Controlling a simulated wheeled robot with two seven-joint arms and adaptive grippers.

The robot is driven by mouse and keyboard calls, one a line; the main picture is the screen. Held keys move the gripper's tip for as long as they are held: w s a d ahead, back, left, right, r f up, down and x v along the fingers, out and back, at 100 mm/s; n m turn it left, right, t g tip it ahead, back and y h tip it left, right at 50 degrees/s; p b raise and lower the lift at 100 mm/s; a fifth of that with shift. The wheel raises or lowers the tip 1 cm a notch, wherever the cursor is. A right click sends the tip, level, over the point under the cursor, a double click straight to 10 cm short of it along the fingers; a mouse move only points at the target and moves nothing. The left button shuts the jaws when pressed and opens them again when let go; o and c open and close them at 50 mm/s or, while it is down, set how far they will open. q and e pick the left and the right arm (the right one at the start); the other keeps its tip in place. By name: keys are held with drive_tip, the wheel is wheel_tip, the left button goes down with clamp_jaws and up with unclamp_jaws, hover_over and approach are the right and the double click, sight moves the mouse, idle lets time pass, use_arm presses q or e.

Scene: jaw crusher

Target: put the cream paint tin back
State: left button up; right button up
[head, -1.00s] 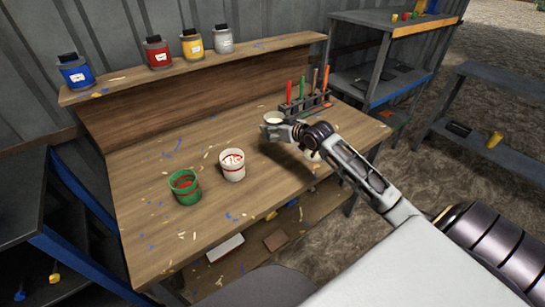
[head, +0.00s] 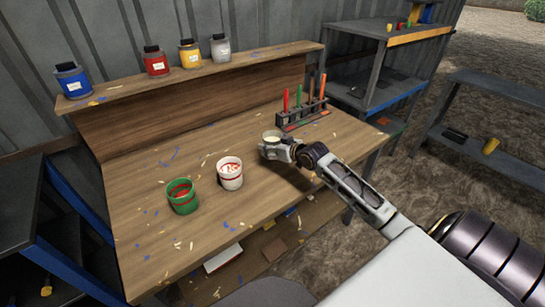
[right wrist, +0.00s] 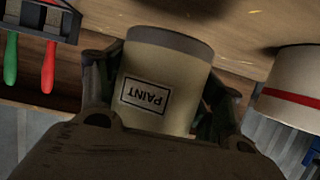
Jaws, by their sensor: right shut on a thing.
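The cream paint tin (right wrist: 165,70) fills the middle of the right wrist view, with a dark-framed PAINT label that reads upside down there. My right gripper (right wrist: 160,95) is shut on it, one finger on each side. In the head view the tin (head: 271,136) shows as a pale round top at the tip of my right gripper (head: 273,150), over the right part of the workbench (head: 235,245). I cannot tell whether its base touches the bench. My left gripper is not in view.
A white tin with a red band (head: 230,174) and a green tin (head: 182,196) stand left of my right gripper. A rack with several tools (head: 303,115) stands behind it. Several paint bottles (head: 156,61) line the back shelf (head: 115,91). Scraps litter the bench.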

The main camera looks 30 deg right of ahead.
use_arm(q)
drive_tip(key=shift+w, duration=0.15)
use_arm(e)
drive_tip(key=shift+f, duration=0.4)
drive_tip(key=shift+f, duration=0.1)
drive_tip(key=shift+f, duration=1.1)
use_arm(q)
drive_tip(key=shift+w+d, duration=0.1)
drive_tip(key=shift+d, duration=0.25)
use_arm(e)
drive_tip(key=shift+f, duration=0.7)
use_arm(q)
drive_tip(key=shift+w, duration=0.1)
use_arm(e)
drive_tip(key=o, duration=1)
drive_tip(key=shift+f, duration=0.15)
drive_tip(key=o, duration=0.4)
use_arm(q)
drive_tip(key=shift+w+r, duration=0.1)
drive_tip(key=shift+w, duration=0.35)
